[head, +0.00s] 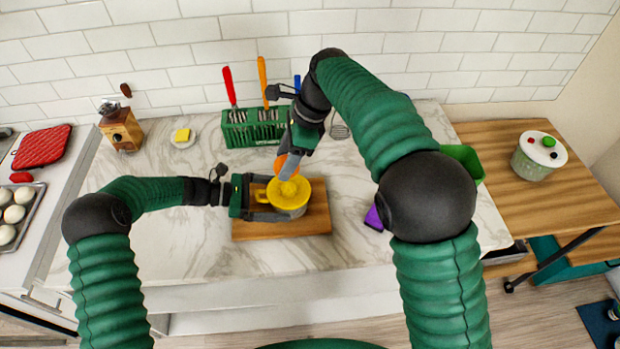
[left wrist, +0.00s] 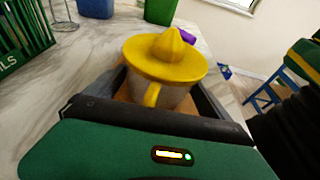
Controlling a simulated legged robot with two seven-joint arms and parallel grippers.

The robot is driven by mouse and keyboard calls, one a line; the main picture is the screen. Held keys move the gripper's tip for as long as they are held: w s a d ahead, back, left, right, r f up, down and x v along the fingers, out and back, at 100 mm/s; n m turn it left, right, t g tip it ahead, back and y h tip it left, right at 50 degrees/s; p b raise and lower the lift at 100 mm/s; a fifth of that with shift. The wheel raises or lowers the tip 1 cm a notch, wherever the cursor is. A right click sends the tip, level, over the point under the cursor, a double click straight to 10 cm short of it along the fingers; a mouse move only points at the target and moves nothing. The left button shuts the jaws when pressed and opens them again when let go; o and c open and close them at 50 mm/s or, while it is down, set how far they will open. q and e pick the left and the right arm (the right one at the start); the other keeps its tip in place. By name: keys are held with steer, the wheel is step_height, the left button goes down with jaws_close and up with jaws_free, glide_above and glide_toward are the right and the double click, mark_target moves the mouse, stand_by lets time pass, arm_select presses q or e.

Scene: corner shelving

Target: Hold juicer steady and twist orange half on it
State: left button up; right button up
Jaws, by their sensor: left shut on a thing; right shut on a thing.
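The juicer (head: 297,191), with a yellow ribbed cone and rim over a pale cup, stands upright on the wooden board (head: 310,222). My left gripper (head: 276,202) comes from the left and is shut around the juicer's cup. In the left wrist view the juicer (left wrist: 165,62) sits between the two fingers, its yellow handle toward the palm. My right gripper (head: 289,167) points down above the juicer and is shut on the orange half (head: 281,163). The orange half is mostly hidden by the fingers.
A green utensil basket (head: 250,130) stands behind the board near the wall. A small dish with a yellow block (head: 183,135) and a wooden grinder (head: 121,127) are at the left. A purple thing (head: 374,217) and a green container (head: 464,160) are at the right.

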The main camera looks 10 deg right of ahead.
mark_target(283, 186)
steer(key=shift+d+f, duration=0.1)
steer(key=shift+f, duration=3)
steer(key=o, duration=0.7)
steer(key=c, duration=0.7)
